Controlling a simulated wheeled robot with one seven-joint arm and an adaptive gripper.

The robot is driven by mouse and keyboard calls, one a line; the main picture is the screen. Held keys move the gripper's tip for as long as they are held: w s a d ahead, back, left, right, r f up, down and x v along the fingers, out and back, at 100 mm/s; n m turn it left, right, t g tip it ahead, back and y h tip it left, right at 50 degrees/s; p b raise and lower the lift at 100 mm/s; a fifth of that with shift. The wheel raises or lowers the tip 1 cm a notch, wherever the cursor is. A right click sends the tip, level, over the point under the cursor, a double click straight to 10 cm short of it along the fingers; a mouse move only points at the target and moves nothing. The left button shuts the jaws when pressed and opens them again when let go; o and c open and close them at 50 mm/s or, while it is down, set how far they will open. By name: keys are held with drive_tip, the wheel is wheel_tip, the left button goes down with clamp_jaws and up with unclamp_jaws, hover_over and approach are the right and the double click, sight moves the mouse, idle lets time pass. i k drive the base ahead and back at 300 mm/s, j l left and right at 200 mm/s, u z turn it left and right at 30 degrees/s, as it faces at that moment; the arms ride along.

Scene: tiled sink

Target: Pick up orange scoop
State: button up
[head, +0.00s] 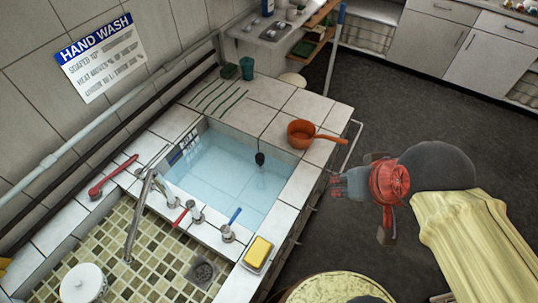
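The orange scoop (301,133) sits upright on the white tiled ledge at the right corner of the water-filled basin. Its round bowl opens upward and its handle points right, out over the ledge's edge. My gripper (335,185) is to the right of and below the scoop in the head view, over the dark floor just beyond the counter's edge. It is apart from the scoop and seems to hold nothing. Its fingers are small and dark, so whether they are open or shut is unclear.
The basin (290,196) holds clear water with a dark ladle (260,159) in it. A yellow sponge (258,252) lies on the front ledge. A metal rail (347,150) runs along the counter's right side. Green sticks (218,98) and a green cup (247,68) are farther back.

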sight(301, 132)
drive_tip(key=i+l, duration=0.15)
drive_tip(key=l, duration=0.2)
drive_tip(key=i+l, duration=0.2)
drive_tip(key=l, duration=0.2)
drive_tip(key=i+l, duration=0.15)
drive_tip(key=l, duration=0.2)
drive_tip(key=u, duration=0.45)
drive_tip(key=l+u, duration=0.15)
drive_tip(key=u, duration=0.25)
drive_tip(key=l+u, duration=0.1)
drive_tip(key=u, duration=0.35)
drive_tip(key=l+u, duration=0.1)
drive_tip(key=u, duration=0.35)
